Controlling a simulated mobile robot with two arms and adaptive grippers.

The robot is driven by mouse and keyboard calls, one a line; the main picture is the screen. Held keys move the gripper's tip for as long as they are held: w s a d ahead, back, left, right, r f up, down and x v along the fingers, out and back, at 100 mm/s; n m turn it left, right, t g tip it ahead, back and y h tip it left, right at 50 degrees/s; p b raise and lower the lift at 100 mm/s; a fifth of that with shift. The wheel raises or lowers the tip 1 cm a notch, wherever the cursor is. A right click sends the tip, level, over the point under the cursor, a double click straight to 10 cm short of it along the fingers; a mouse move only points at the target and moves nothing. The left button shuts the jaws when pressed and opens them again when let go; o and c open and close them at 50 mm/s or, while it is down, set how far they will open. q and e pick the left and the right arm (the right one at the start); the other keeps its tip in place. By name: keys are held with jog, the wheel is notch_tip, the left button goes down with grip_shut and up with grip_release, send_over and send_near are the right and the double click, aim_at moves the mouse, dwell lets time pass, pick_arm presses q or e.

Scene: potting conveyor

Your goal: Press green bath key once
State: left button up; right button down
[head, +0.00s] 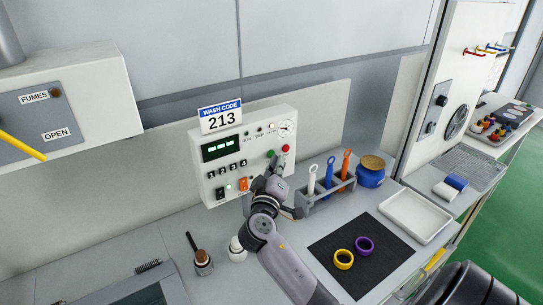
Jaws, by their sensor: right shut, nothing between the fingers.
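A white wash control box (204,190) stands against the back panel. I cannot tell which green one is the bath key. My right gripper (273,166) is shut and empty in front of the box's right part, just below the green and red buttons. Contact cannot be judged, and the gripper hides part of the lower right face. My left gripper is not in view.
A sign (221,117) reading WASH CODE 213 tops the box. A tool rack (325,193) and a blue jar (371,172) stand close to the right. A black mat (378,280) holds yellow and purple rings; a white tray (415,215) lies beyond.

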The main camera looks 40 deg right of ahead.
jog(key=shift+w, duration=0.3)
dwell(0.6)
dwell(0.4)
jog(key=shift+s, duration=0.8)
jog(key=s, duration=0.5)
jog(key=shift+a, duration=0.3)
dwell(0.8)
